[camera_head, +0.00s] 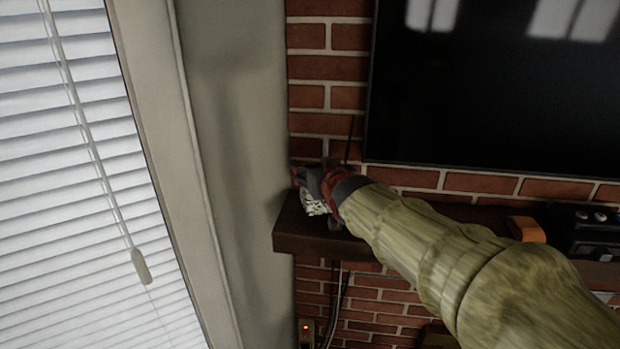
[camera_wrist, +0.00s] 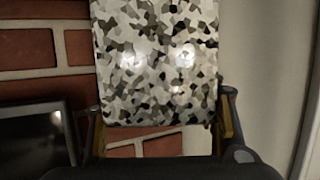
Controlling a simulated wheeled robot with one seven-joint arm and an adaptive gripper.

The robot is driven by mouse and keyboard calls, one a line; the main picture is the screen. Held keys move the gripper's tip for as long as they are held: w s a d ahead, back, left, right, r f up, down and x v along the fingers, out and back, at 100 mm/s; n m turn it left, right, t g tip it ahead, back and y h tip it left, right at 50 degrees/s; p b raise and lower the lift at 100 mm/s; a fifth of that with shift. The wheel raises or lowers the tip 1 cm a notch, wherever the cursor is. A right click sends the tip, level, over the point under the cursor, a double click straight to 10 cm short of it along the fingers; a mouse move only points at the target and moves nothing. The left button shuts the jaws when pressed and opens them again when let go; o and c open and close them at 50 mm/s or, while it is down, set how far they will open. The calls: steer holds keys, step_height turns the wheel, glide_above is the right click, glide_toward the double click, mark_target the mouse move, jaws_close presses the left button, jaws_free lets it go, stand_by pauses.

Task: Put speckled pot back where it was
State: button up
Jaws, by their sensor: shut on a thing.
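The speckled pot (camera_wrist: 155,65) is white, grey and black and fills the upper middle of the wrist view, between the two fingers of my gripper (camera_wrist: 160,125). In the head view the pot (camera_head: 313,205) is a small speckled patch, mostly hidden by my gripper (camera_head: 318,186). My gripper is shut on the pot at the left end of the dark mantel shelf (camera_head: 300,243). I cannot tell whether the pot touches the shelf.
A large black television (camera_head: 490,90) hangs on the brick wall to the right. An orange object (camera_head: 527,229) and a black device (camera_head: 595,232) sit further right on the shelf. A grey wall (camera_head: 235,130) and a window with blinds (camera_head: 70,180) are at left.

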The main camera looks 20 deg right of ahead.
steer(key=f, duration=0.2)
steer(key=w+f+b, duration=0.1)
steer(key=f, duration=0.1)
steer(key=shift+w, duration=0.15)
steer(key=shift+s+r, duration=0.25)
steer(key=shift+s, duration=0.2)
steer(key=shift+w+f, duration=0.15)
steer(key=o, duration=1.5)
steer(key=shift+o, duration=0.2)
